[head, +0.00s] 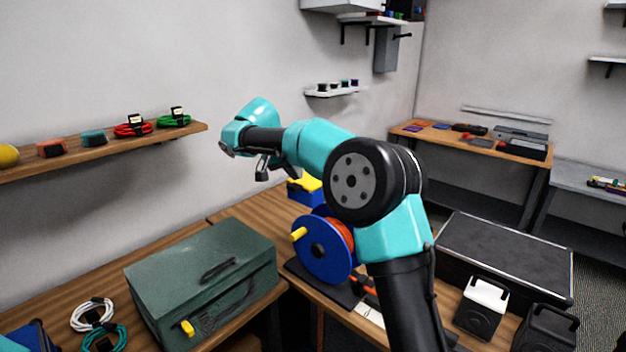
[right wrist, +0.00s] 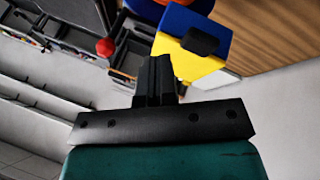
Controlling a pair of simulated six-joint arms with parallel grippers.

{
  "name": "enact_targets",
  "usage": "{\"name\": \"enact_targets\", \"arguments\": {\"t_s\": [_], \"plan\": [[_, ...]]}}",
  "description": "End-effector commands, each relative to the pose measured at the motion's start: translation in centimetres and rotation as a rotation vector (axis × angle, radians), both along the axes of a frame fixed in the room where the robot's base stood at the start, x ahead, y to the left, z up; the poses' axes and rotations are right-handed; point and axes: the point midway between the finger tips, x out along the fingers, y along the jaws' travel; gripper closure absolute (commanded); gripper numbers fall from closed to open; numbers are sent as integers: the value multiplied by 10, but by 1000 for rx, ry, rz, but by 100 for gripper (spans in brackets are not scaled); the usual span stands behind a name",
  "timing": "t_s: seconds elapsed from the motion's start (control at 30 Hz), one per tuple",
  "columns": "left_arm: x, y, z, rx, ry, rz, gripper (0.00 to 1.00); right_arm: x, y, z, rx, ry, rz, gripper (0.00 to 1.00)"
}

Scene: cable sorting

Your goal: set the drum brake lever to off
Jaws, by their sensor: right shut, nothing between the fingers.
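The cable drum (head: 325,248) has blue flanges, a yellow crank handle (head: 298,234) and orange cable. It stands on a dark base behind my right arm in the head view. A red ball knob (right wrist: 105,47) on a thin dark rod shows in the right wrist view; it looks like a lever, but I cannot tell its setting. My right gripper (head: 262,173) is raised left of and above the drum, apart from it. Its fingers also show in the right wrist view (right wrist: 154,77), shut and empty. My left gripper is out of view.
A blue and yellow box (head: 305,188) stands behind the drum; it is also in the right wrist view (right wrist: 190,45). A green toolbox (head: 200,275) is left of the drum. A wooden wall shelf (head: 110,150) holds cable coils. A black case (head: 505,255) lies at right.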

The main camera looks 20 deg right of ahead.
Motion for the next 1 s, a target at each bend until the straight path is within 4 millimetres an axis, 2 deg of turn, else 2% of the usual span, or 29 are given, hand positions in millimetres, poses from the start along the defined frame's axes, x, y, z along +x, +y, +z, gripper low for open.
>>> {"name": "enact_targets", "arguments": {"t_s": [0.03,0.1,0.23,0.67,1.0], "plan": [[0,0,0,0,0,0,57,-2,-11,20,-35,-26,-29,100],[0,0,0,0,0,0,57,-4,-22,39,-74,-52,-61,100],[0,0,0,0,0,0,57,-7,-30,53,-104,-68,-84,100],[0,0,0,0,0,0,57,-7,-33,47,-102,-65,-82,100],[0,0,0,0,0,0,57,-8,-61,10,-102,-63,-82,100]]}}
